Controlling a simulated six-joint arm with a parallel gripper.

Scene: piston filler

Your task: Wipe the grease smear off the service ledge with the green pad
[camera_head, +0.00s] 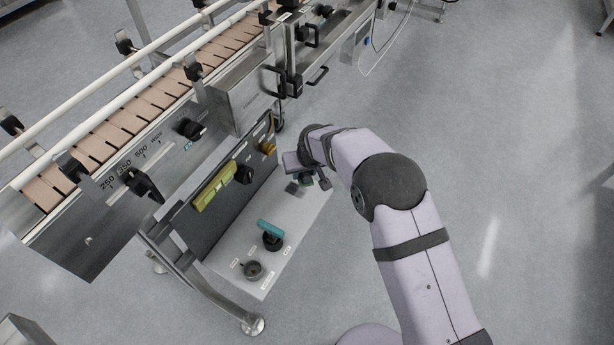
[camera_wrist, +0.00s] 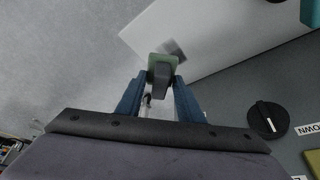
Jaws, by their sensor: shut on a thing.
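My gripper (camera_wrist: 161,88) is shut on a dark grey grip block with the green pad (camera_wrist: 163,61) on its far side. The pad is over the pale service ledge (camera_wrist: 240,35), near its end. A dark grey smear (camera_wrist: 175,47) shows on the ledge just beyond the pad, partly hidden by it. In the head view my gripper (camera_head: 309,183) is low over the far end of the ledge (camera_head: 297,215). I cannot tell whether the pad touches the ledge.
A teal-handled part (camera_head: 270,228) and a black round part (camera_head: 252,270) stand on the near ledge. The upright panel behind carries a yellow bar (camera_head: 215,187) and a black knob (camera_head: 244,175). The conveyor (camera_head: 130,115) runs behind. Open floor lies right.

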